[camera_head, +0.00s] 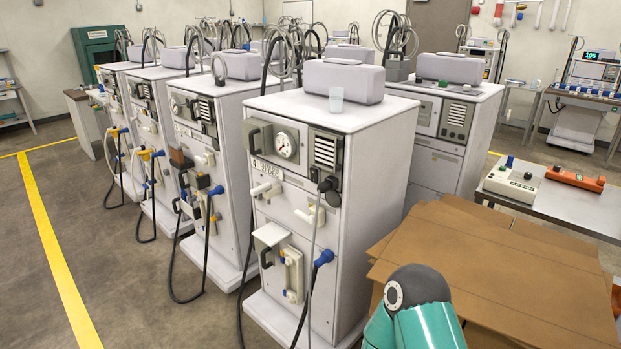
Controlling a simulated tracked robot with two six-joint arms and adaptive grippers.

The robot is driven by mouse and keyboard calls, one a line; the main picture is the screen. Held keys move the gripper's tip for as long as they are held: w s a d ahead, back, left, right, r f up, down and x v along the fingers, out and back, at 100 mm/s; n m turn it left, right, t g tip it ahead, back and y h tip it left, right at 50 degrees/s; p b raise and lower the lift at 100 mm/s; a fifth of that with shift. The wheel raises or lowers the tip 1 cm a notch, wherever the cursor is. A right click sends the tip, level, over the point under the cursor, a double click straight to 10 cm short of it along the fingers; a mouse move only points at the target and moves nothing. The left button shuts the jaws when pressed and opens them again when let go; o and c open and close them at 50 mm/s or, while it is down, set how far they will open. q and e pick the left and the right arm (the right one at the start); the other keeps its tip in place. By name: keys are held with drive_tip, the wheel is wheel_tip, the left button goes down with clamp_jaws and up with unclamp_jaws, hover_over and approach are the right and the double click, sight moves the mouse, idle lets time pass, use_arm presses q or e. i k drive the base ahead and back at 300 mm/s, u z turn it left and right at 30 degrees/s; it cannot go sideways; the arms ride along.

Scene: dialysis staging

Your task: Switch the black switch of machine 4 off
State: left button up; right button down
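Several white dialysis machines stand in a row, the nearest machine (365,150) at the centre. Its front has a round gauge (285,145), a black handle (253,141), a vent grille (326,152) and a black fitting (329,190) with a grey hose. A small label (258,166) sits below the gauge; I cannot read it surely. Another machine (230,110) stands just left of it, with a vent panel and blue-ended hoses. I cannot tell which machine is number 4, nor make out its black switch. Neither gripper is in view; a teal arm part of mine shows at the bottom.
Brown cardboard boxes (490,265) fill the lower right, beside the nearest machine. A metal table (570,205) holds a white device (511,182) and an orange device (575,178). Hoses hang before the machines. Open floor (120,260) lies left, with a yellow line (55,245).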

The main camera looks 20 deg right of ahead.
sight(313, 173)
drive_tip(key=u, duration=0.1)
drive_tip(key=i, duration=0.95)
drive_tip(key=z, duration=0.1)
